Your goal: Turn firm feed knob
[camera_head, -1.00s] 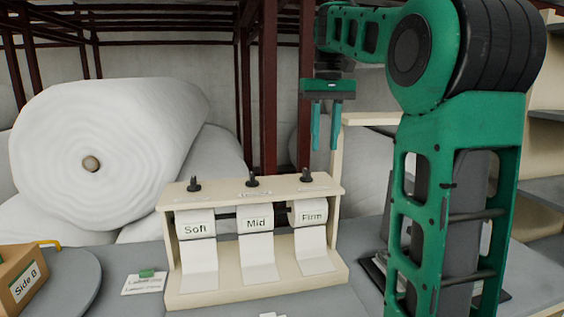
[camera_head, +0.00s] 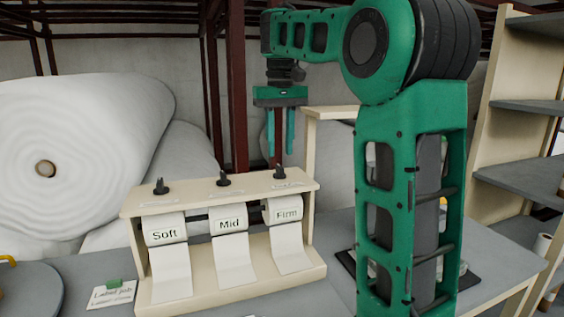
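A cream dispenser (camera_head: 222,188) stands on the grey table with three paper rolls marked Soft (camera_head: 165,232), Mid (camera_head: 230,224) and Firm (camera_head: 286,212). A small black knob sits on its top shelf above each roll. The firm knob (camera_head: 278,172) is at the right end. My gripper (camera_head: 280,153) points straight down with two teal fingers apart and nothing visible between them. Its fingertips appear just above the firm knob, one to each side in this view. I cannot tell the exact height gap or depth. Which way the knob points is too small to tell.
The soft knob (camera_head: 161,186) and mid knob (camera_head: 223,178) stand left on the same shelf. A cream post with an arm (camera_head: 311,140) rises close to the right of my gripper. A label card (camera_head: 110,294) lies at front left. Large white rolls (camera_head: 75,140) fill the back left.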

